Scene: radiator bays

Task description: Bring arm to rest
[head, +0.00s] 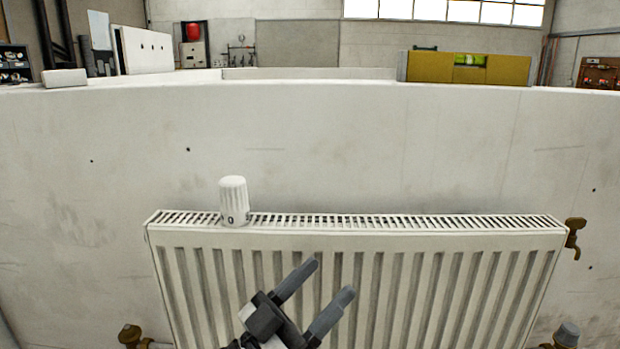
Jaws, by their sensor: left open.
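My left gripper (327,285) shows at the bottom middle, in front of the white panel radiator (410,241). Its two grey fingers are spread apart and point up and to the right, with nothing between them. Most of the arm behind it is out of the picture. A white thermostatic head (234,200) stands upright on the radiator's top grille, left of its middle, apart from the gripper. My right gripper is not in this view.
A brass valve (574,236) sits at the radiator's upper right corner. Brass fittings show at the lower left (130,336) and lower right (566,335). The wall above the radiator is clear.

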